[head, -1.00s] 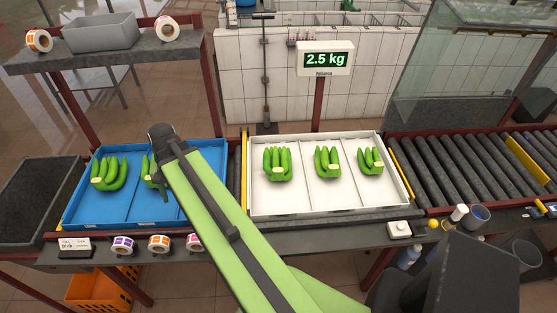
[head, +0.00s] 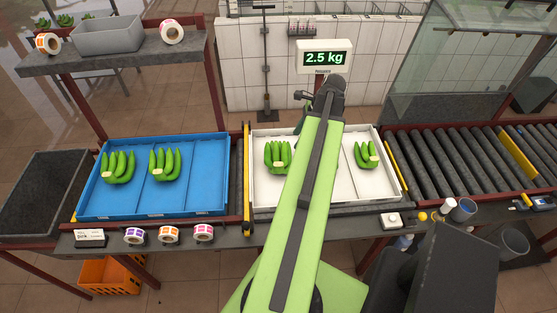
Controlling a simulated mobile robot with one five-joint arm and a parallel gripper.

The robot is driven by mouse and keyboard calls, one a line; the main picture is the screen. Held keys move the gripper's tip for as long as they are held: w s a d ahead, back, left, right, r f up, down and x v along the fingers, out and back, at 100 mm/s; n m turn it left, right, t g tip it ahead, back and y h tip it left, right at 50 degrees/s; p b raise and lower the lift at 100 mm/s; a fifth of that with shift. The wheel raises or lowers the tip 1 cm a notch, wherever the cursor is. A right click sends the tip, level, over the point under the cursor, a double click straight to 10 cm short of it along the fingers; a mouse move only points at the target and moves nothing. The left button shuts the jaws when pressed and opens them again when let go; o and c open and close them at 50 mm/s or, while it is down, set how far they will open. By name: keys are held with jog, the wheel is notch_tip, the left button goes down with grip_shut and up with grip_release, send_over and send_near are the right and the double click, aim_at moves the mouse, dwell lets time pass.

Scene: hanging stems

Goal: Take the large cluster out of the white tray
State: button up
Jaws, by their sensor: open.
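The white tray (head: 257,203) lies on the bench with three compartments. The large cluster (head: 278,156), green bananas with several fingers, sits in its left compartment. A smaller green cluster (head: 367,154) sits in the right compartment. My arm crosses the tray and hides most of the middle compartment and any cluster there. My gripper (head: 302,122) is open at the far end of the arm, over the tray's back edge, right of and beyond the large cluster. It is apart from that cluster in the picture, and its fingers are mostly hidden.
A blue tray (head: 222,205) to the left holds two green clusters, with its right compartment empty. A scale display (head: 324,58) reading 2.5 kg stands behind the white tray. A roller conveyor (head: 465,165) runs to the right. A grey bin (head: 104,34) stands on the upper shelf.

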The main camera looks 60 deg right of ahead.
jog(key=b, duration=0.9)
send_over(279, 164)
jog(key=s+d, duration=0.2)
jog(key=s, duration=0.1)
notch_tip(279, 164, down, 10)
jog(key=f, duration=0.1)
jog(key=shift+w+a+r, duration=0.3)
jog(key=shift+r, duration=0.05)
jog(key=b+x, duration=0.5)
jog(key=shift+w+a+f, duration=0.15)
jog(key=shift+a, duration=0.1)
grip_shut()
